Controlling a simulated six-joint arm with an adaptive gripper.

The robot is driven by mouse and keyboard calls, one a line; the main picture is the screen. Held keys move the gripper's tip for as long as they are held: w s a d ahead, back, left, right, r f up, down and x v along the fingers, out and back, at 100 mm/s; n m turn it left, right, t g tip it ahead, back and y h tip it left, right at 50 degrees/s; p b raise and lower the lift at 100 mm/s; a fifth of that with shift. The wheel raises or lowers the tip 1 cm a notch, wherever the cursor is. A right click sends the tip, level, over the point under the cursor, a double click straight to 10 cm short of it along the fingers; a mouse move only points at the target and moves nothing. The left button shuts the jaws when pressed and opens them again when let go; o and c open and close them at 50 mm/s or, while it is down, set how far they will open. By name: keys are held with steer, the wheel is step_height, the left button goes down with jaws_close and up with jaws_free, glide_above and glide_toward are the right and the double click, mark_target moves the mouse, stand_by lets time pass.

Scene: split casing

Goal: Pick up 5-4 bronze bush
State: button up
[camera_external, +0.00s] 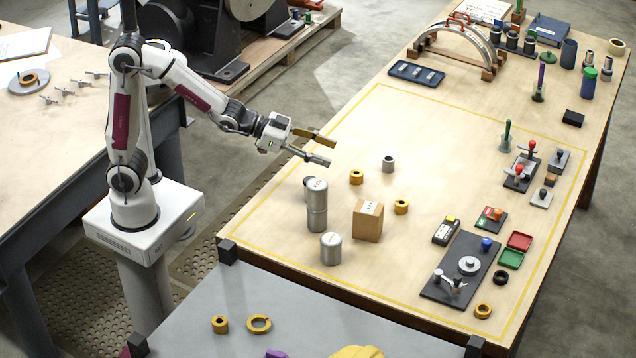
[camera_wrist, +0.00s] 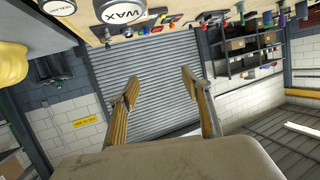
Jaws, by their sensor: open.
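Several bronze-coloured bushes show in the external view, and I cannot read which is 5-4. One bush (camera_external: 356,177) stands on the wooden table just beyond the grey cans, and another bush (camera_external: 401,206) stands right of the cardboard box. A ring-like bush (camera_external: 482,310) lies near the table's front right. A bush (camera_external: 220,324) and a wider ring (camera_external: 259,323) lie on the grey front surface. My gripper (camera_external: 330,151) is open and empty, raised above the table's left side, up and left of the nearest bush. Its spread fingers also show in the wrist view (camera_wrist: 160,85), with no bush between them.
A tall grey can stack (camera_external: 317,205), a short can (camera_external: 331,249) and a cardboard box (camera_external: 368,220) stand near the bushes. A grey cylinder (camera_external: 389,164) stands behind. A dark fixture plate (camera_external: 450,290) lies right. The table's middle back is clear.

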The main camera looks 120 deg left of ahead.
steer(key=s+a+f+n+g+y, duration=0.1)
steer(key=a+f+n, duration=0.1)
steer(key=a+f, duration=0.75)
steer(key=n+g+y, duration=0.1)
steer(key=g, duration=0.1)
glide_toward(360, 174)
steer(key=shift+w+a+f, duration=0.35)
steer(key=shift+a, duration=0.3)
steer(key=shift+x, duration=1.3)
steer(key=shift+f, duration=0.1)
steer(key=shift+f+x, duration=0.2)
steer(key=shift+x, duration=2.25)
